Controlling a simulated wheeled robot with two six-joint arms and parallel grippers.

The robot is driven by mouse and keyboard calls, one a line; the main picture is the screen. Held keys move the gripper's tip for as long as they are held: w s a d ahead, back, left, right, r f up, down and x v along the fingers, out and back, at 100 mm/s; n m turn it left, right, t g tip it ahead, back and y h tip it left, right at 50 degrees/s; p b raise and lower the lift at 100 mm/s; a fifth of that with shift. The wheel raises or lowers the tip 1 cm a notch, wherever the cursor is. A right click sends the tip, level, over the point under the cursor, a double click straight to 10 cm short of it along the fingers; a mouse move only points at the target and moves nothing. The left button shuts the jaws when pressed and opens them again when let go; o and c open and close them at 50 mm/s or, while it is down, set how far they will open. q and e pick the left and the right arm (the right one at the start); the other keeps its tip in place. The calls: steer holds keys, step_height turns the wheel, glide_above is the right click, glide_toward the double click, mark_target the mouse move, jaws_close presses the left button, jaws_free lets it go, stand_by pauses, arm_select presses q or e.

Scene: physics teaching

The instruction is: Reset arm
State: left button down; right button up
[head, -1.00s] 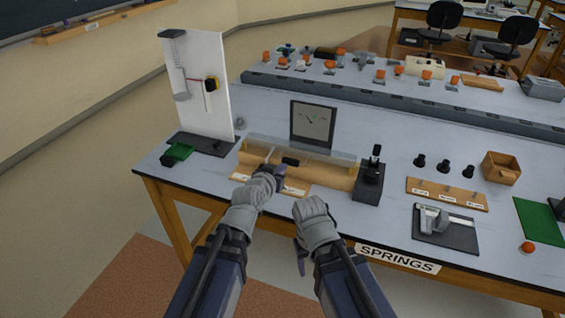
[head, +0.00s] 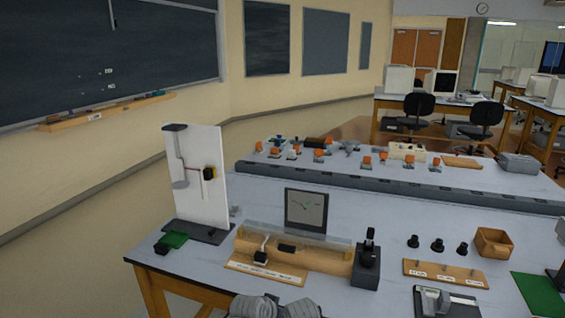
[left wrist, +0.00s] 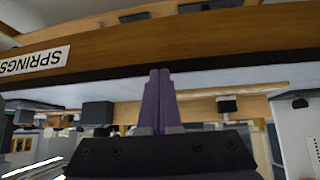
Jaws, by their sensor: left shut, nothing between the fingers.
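My left gripper (left wrist: 160,98) shows in the left wrist view with its two purple fingers together and nothing between them. It is near the wooden front edge (left wrist: 170,45) of the bench, which appears upside down with its "SPRINGS" label. In the head view only grey parts of my two arms show at the bottom edge, in front of the bench (head: 215,288). The fingers of both grippers are out of sight there. I cannot tell how my right gripper stands.
The bench holds a white board stand (head: 205,205), a wooden apparatus (head: 320,262) with a black switch post (head: 367,262), a dial meter (head: 306,211), a row of black weights and a wooden box (head: 493,243). Another bench stands behind.

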arm_select(q)
steer(key=s+a+f+g+y, duration=0.2)
steer(key=s+g, duration=0.2)
steer(key=s, duration=0.3)
steer(key=s+a+f+g+y, duration=0.2)
steer(key=s+a+f+g, duration=0.1)
steer(key=s, duration=0.4)
steer(key=shift+s+n+g+y, duration=0.35)
steer(key=shift+n+g+y, duration=0.05)
